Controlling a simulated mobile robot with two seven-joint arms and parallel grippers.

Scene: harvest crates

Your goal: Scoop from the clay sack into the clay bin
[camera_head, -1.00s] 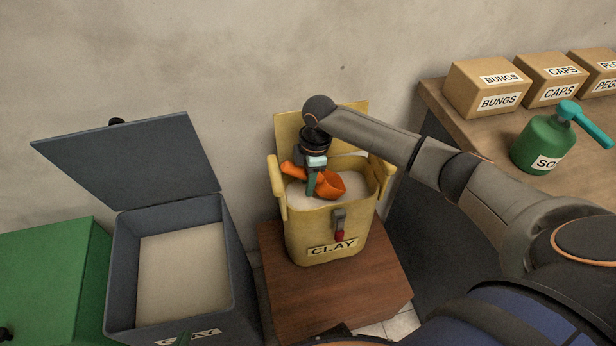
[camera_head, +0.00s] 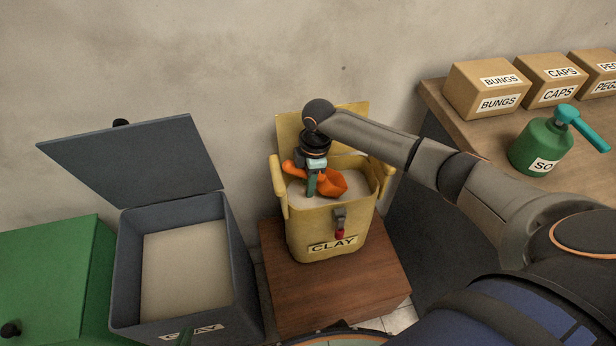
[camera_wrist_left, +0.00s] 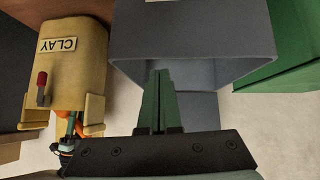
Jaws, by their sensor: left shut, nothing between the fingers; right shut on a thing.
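The yellow container labelled CLAY (camera_head: 320,225) stands upright, open, with pale clay inside. The grey bin labelled CLAY (camera_head: 240,275) stands left of it, its lid (camera_head: 140,160) raised, with pale material inside. My right gripper (camera_head: 311,187) is shut on the orange scoop (camera_head: 332,184), inside the yellow container's mouth, low over the clay. I cannot tell whether the scoop touches the clay or holds any. My left gripper (camera_wrist_left: 157,103) is shut and empty in the left wrist view, close to the grey bin (camera_wrist_left: 190,50). In the head view only its tip shows at the bottom edge.
The yellow container stands on a brown wooden stand (camera_head: 310,290). A green box (camera_head: 45,275) is left of the grey bin. A table (camera_head: 465,125) at the right holds cardboard boxes (camera_head: 487,90) and a green bottle (camera_head: 540,147). The wall is close behind.

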